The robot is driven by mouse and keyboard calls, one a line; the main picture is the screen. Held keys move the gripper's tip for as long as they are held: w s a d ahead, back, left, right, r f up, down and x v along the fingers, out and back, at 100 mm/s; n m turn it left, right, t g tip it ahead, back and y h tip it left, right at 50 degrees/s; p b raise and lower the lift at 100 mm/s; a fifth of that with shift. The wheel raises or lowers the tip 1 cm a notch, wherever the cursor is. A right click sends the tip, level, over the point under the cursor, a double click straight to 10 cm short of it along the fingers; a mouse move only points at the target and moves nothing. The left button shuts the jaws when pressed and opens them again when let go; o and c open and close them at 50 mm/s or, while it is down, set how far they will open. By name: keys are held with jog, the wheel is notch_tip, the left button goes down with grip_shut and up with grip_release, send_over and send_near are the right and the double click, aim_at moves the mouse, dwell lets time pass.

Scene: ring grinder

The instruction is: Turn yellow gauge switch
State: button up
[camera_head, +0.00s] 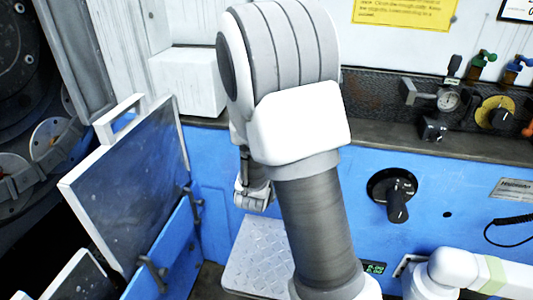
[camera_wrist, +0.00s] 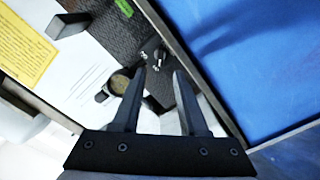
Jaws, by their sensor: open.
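The yellow gauge switch (camera_head: 495,113), a round yellow dial with a black knob, is on the dark ledge at the right of the head view. In the head view my arm fills the middle and I cannot make out the fingers.
A pressure gauge (camera_head: 448,100) and green (camera_head: 484,58) and blue (camera_head: 517,63) valves sit near the switch. A black rotary knob (camera_head: 397,200) is on the blue panel below. A yellow notice (camera_head: 405,12) is on the white wall. A tilted panel with a handle (camera_head: 130,180) stands at left.

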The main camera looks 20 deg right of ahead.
jog(key=p+v, duration=1.1)
jog(key=p, duration=0.3)
jog(key=shift+s+a, duration=0.2)
dwell(0.5)
